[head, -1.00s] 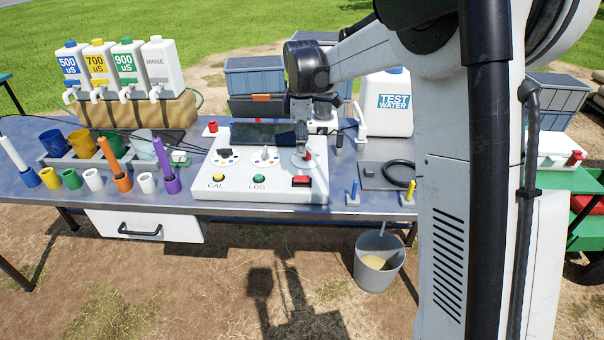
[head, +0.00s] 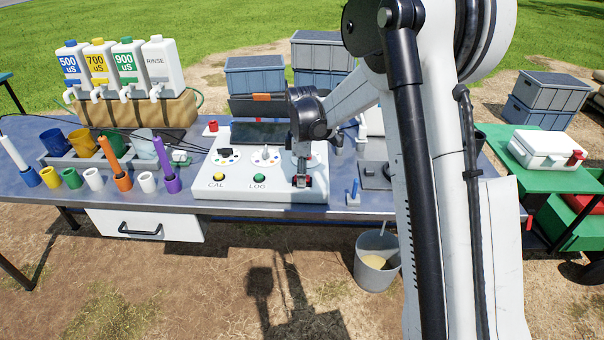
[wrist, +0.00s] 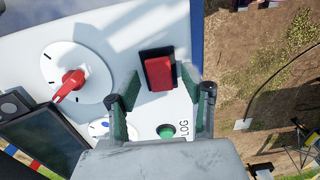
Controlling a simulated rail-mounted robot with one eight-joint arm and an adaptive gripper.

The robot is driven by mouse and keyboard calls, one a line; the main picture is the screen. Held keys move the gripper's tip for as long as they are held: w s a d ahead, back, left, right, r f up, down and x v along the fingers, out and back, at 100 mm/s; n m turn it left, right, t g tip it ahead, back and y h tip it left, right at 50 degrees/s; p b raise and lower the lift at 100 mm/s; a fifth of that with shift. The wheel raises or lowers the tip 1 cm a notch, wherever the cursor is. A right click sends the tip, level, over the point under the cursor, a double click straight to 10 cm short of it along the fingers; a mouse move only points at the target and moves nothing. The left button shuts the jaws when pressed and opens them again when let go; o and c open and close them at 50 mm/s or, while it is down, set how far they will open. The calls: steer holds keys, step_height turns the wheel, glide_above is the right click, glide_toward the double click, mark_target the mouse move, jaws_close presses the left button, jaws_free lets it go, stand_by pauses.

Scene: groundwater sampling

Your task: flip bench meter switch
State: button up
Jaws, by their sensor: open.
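The bench meter (head: 230,190) is a white box on the grey table with a dark screen, dials and buttons. Its red rocker switch (wrist: 159,73) sits in a black frame in the wrist view. In the head view my gripper mostly covers the switch. My gripper (wrist: 164,92) is open and empty, with its fingertips just short of the switch and on either side of its line. In the head view my gripper (head: 302,182) points down over the front right of the meter. Whether it touches the panel cannot be told.
A green LOG button (wrist: 166,130) lies between the fingers, near the palm. A red-pointer dial (wrist: 70,85) is left of the switch. A yellow CAL button (head: 218,177) is at the meter's front left. Colored probes and cups stand left; a bucket (head: 376,262) is below the table.

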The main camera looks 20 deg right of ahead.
steer(key=shift+c, duration=0.4)
jaws_close()
steer(key=shift+w+a+f+h+b, duration=0.1)
steer(key=shift+a+f+h+b, duration=0.1)
steer(key=shift+h+b, duration=0.45)
steer(key=shift+r+g+h+b, duration=0.15)
steer(key=shift+g+h+b, duration=0.25)
steer(key=shift+h+b, duration=0.05)
steer(key=shift+o, duration=0.4)
jaws_free()
steer(key=shift+r, duration=0.1)
